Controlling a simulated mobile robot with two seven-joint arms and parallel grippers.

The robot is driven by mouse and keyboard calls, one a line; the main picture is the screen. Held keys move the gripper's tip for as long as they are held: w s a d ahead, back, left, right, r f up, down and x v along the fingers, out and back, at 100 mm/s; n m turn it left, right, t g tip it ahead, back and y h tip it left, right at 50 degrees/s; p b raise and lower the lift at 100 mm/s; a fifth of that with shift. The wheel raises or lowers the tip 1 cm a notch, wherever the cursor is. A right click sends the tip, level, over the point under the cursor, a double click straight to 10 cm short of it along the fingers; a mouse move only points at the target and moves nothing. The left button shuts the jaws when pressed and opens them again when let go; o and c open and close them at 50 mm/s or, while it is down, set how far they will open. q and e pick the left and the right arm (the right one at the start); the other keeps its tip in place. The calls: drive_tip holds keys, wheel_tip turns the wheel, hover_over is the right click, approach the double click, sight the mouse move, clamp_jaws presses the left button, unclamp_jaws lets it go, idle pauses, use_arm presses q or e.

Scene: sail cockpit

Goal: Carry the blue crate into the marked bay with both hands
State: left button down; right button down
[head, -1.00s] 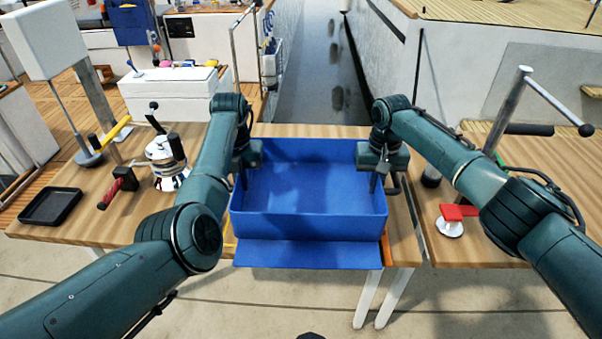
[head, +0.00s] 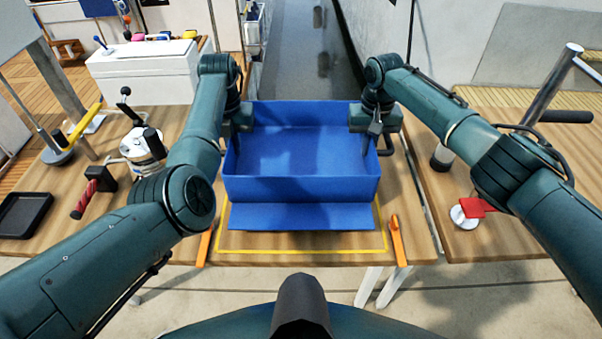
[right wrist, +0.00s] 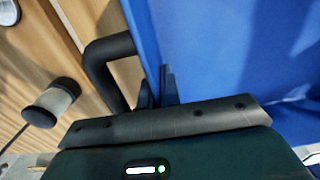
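The blue crate (head: 302,189), open-topped and apparently empty, is over the table within or above the yellow-outlined bay (head: 300,251). The yellow line shows in front and at both front sides; the back is hidden. I cannot tell whether the crate touches the table. My left gripper (head: 236,146) is at the crate's left wall, with a finger inside; its grip is partly hidden. My right gripper (head: 371,143) is at the right wall. In the right wrist view its fingers (right wrist: 158,90) are close together on the crate wall (right wrist: 205,60), beside a black loop (right wrist: 105,70).
Orange strips (head: 397,240) lie beside the bay. A silver winch (head: 140,143), red-gripped handle (head: 85,200) and black tray (head: 22,215) are left. A red-topped white fitting (head: 466,214) and dark-ended cylinder (head: 441,157) are right. A gap separates the right table.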

sight(237, 160)
use_arm(q)
drive_tip(key=shift+a+f, duration=0.1)
use_arm(e)
drive_tip(key=shift+d+f, duration=0.1)
drive_tip(key=shift+f, duration=0.05)
